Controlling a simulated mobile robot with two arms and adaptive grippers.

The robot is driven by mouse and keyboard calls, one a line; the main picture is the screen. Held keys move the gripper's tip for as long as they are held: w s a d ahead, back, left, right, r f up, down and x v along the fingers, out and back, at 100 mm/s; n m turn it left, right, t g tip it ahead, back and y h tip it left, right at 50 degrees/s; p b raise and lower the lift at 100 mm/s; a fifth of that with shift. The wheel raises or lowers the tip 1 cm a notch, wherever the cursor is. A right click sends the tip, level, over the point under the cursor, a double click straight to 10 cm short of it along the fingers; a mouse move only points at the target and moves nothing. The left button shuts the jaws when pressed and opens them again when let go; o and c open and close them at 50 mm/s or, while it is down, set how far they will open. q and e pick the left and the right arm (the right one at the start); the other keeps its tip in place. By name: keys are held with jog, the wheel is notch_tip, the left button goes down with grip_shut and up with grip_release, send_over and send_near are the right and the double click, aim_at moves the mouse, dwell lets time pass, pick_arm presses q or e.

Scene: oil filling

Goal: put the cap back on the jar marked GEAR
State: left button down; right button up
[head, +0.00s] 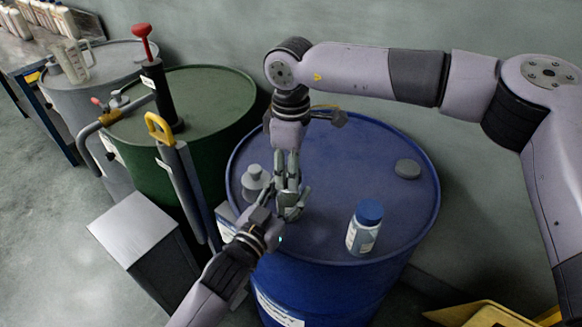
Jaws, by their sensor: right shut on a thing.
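A small white jar (361,237) with a blue cap (369,212) on it stands upright on the blue drum (330,262). Its label is too small to read, so I cannot tell whether it says GEAR. My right gripper (290,208) points down over the drum's left half, left of this jar and apart from it. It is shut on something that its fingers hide. My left gripper (265,205) comes up from below and is close beside or overlapping the right one.
A green drum (205,100) with a red-handled pump (150,75) stands left. A grey box (135,228) is in front.

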dwell(0.3)
jog(key=o, duration=0.7)
jog(key=shift+r, duration=2.25)
jog(key=shift+c, duration=0.2)
